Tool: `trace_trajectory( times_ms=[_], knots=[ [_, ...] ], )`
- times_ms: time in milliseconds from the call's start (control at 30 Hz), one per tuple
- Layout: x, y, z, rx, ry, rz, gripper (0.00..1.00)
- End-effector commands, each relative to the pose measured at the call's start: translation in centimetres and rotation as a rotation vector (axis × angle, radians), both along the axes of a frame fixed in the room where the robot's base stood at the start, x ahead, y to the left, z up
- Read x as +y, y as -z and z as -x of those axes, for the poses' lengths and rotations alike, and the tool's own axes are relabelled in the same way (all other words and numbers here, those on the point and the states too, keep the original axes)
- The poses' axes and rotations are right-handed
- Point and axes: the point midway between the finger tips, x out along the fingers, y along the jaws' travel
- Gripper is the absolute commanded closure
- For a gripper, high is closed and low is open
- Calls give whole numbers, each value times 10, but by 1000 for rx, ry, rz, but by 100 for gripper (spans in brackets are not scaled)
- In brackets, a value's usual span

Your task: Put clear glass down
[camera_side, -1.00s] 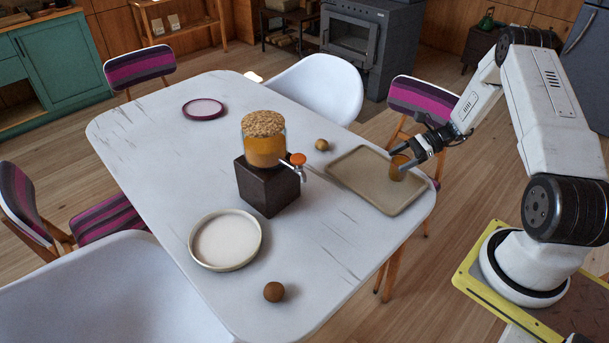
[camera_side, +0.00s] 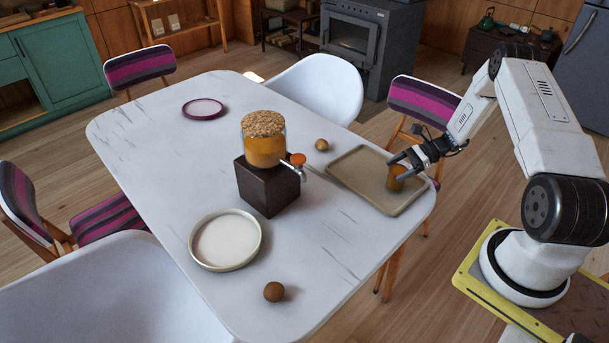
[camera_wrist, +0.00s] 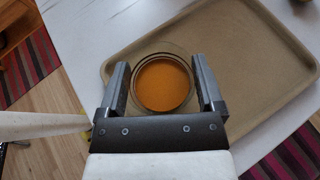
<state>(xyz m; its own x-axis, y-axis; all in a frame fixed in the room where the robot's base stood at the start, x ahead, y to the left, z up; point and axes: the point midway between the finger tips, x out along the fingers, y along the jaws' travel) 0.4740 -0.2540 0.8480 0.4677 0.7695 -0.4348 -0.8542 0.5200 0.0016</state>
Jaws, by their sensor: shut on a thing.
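The clear glass (camera_side: 396,179) holds an orange drink and is upright over the right part of the beige tray (camera_side: 357,173). My gripper (camera_side: 400,171) is shut on the glass, with one finger on each side. In the wrist view the glass (camera_wrist: 162,84) shows from above between the two fingers of my gripper (camera_wrist: 163,88), with the tray (camera_wrist: 240,60) beneath it. I cannot tell whether the glass base touches the tray. The fingers hide part of its sides.
A drink dispenser (camera_side: 264,148) on a dark block (camera_side: 267,188) stands left of the tray. A round brown thing (camera_side: 321,145) lies by the tray's far corner, another (camera_side: 274,292) near the front. A pale plate (camera_side: 226,241) and a purple-rimmed plate (camera_side: 203,109) are farther left. The tray's middle is clear.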

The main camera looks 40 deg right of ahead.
Motion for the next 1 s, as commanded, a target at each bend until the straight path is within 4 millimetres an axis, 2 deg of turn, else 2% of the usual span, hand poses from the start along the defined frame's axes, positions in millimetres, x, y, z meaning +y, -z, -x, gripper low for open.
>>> trace_trajectory(
  times_ms=[33, 67, 100, 500, 667, 1000],
  knots=[
    [0, 1, 0, -1, 0, -1, 96],
    [0, 1, 0, 0, 0, 0, 11],
    [0, 1, 0, 0, 0, 0, 0],
    [0, -3, 0, -1, 0, 0, 0],
    [-11, -8, 6, -2, 1, 1, 0],
    [-45, -27, 27, -2, 1, 2, 0]
  ],
)
